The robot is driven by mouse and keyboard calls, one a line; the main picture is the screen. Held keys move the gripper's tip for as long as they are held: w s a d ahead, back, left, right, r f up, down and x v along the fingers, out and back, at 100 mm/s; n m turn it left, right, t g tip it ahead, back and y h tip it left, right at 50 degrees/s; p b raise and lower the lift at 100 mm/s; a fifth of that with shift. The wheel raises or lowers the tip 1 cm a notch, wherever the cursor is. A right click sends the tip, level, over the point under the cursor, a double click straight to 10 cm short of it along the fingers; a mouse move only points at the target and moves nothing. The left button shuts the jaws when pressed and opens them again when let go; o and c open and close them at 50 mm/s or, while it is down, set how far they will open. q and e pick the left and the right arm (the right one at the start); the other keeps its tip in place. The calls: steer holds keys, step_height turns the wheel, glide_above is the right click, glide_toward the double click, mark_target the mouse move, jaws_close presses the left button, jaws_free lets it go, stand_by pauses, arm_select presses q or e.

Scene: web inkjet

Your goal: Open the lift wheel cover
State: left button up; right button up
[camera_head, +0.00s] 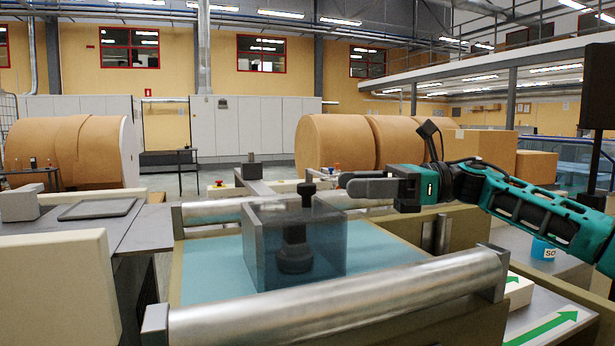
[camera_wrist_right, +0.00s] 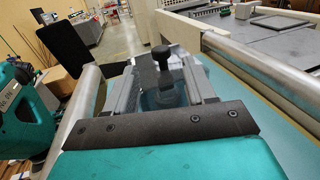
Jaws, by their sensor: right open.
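The lift wheel cover (camera_head: 335,240) is a see-through grey box on the light-blue web between two metal rollers; it looks closed. A dark upright knob (camera_head: 306,192) stands at its top, and a dark wheel-like part (camera_head: 295,258) shows through its walls. My right gripper (camera_head: 345,183) comes in from the right at about knob height, its fingertips a little right of the knob. In the wrist view the knob (camera_wrist_right: 162,62) shows between and beyond the two spread fingers (camera_wrist_right: 165,85). The gripper is open and empty. My left gripper is not in view.
A front roller (camera_head: 340,295) and a back roller (camera_head: 225,208) border the blue web (camera_head: 205,270). A grey side table (camera_head: 130,235) is at left. At right are a blue can (camera_head: 542,250) and a green-arrow plate (camera_head: 550,328). Large brown paper rolls (camera_head: 335,142) stand behind.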

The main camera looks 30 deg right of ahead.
mark_target(307, 183)
steer(key=p+x, duration=0.2)
steer(key=x, duration=0.5)
steer(key=shift+w+a+r, duration=0.1)
steer(key=shift+a, duration=0.2)
steer(key=shift+w+a, duration=0.25)
steer(key=shift+a, duration=0.1)
steer(key=c, duration=0.3)
jaws_close()
